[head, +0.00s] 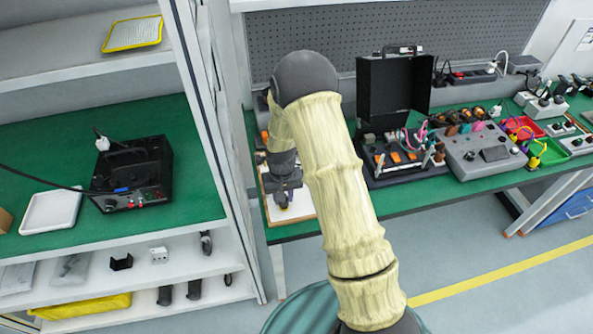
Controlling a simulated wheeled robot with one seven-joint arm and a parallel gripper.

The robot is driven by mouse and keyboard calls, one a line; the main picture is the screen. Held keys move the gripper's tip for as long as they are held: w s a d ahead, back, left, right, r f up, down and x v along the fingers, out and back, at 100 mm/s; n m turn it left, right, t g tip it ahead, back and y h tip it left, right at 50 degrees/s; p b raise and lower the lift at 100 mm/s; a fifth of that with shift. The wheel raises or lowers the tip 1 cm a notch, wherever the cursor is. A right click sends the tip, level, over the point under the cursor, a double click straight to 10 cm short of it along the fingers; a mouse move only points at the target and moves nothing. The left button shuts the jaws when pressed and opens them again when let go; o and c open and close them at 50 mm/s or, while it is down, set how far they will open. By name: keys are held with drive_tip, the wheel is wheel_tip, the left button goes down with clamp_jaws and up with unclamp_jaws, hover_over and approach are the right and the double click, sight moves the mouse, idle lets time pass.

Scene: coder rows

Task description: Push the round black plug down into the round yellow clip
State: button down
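My gripper (284,198) is at the end of my pale yellow arm, low over a white board with a wooden edge (300,209) on the green bench. It looks dark and small here, and I cannot tell whether its fingers are open or shut or hold anything. I cannot make out the round black plug or the round yellow clip. My arm and gripper cover much of the board, and a small orange patch (264,136) shows at its far left.
An open black case (395,95) and a grey control box (482,152) stand right of my arm. A white shelf post (205,110) stands close on the left. A black device (135,175) and a white tray (50,210) lie on the left shelf.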

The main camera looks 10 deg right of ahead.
drive_tip(key=shift+f, duration=0.55)
idle(1.3)
drive_tip(key=c, duration=1)
unclamp_jaws()
drive_tip(key=shift+r, duration=0.1)
wheel_tip(320, 180, up, 17)
drive_tip(key=shift+r+b, duration=0.15)
drive_tip(key=shift+b, duration=0.85)
drive_tip(key=s+d+r+t, duration=0.1)
drive_tip(key=s, duration=0.5)
drive_tip(key=s+d+r, duration=0.1)
drive_tip(key=s+d, duration=0.1)
drive_tip(key=s, duration=0.4)
drive_tip(key=s+d+r+t+p, duration=0.1)
drive_tip(key=s+d, duration=0.1)
drive_tip(key=s, duration=0.3)
drive_tip(key=shift+s+d+r+t, duration=0.2)
drive_tip(key=shift+s+r+t, duration=0.1)
drive_tip(key=shift+s+r, duration=0.1)
